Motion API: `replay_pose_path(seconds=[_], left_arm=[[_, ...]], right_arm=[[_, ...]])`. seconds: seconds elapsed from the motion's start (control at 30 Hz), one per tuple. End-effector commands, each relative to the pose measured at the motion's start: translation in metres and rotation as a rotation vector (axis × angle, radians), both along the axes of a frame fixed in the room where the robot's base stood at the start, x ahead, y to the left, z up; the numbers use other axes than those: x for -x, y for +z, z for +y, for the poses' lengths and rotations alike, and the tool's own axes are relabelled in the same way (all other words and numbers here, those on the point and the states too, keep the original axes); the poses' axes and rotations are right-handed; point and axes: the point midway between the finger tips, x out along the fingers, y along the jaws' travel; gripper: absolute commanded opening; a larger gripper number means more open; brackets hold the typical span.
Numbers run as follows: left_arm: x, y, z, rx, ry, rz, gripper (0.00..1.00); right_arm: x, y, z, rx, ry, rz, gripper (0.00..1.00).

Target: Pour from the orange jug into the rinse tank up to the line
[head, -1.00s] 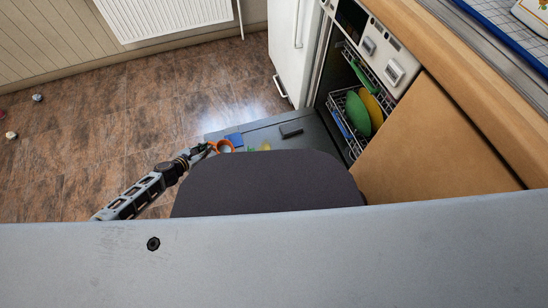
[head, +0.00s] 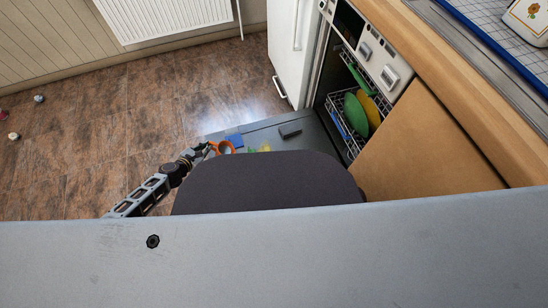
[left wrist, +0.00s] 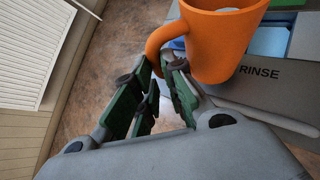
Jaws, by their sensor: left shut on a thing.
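The orange jug (head: 225,147) is at the far left of the open dishwasher door in the head view. In the left wrist view the orange jug (left wrist: 222,42) fills the top middle, its handle towards my fingers. My left gripper (head: 209,149) is shut on the jug's handle; its green-padded fingers (left wrist: 165,72) show up close. Something pale shows inside the jug's rim. A grey tank marked RINSE (left wrist: 262,85) stands behind the jug, with light blue inside its opening. I cannot make out a fill line. My right gripper is not in view.
A blue piece (head: 234,139) and a dark block (head: 290,130) lie on the grey door surface (head: 318,138). Green and yellow plates (head: 355,112) stand in the dishwasher rack. A dark rounded shape, perhaps part of me, hides the nearer surface.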

Motion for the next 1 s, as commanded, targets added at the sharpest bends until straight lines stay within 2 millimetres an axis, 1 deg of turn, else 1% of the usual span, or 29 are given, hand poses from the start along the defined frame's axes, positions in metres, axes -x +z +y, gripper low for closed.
replay_pose_path(seconds=[0.07,0.47,0.77,1.0], left_arm=[[-0.001,0.004,-0.001,-0.015,0.0,-0.009,0.0],[-0.001,0.003,0.0,-0.023,0.001,-0.012,0.0],[0.0,0.011,-0.002,-0.106,0.001,-0.05,0.0],[0.0,0.01,-0.002,-0.119,0.001,-0.055,0.0]], right_arm=[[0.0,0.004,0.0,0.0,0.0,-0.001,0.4],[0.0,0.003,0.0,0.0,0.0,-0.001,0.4],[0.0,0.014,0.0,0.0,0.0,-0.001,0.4],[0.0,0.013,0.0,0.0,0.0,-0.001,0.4]])
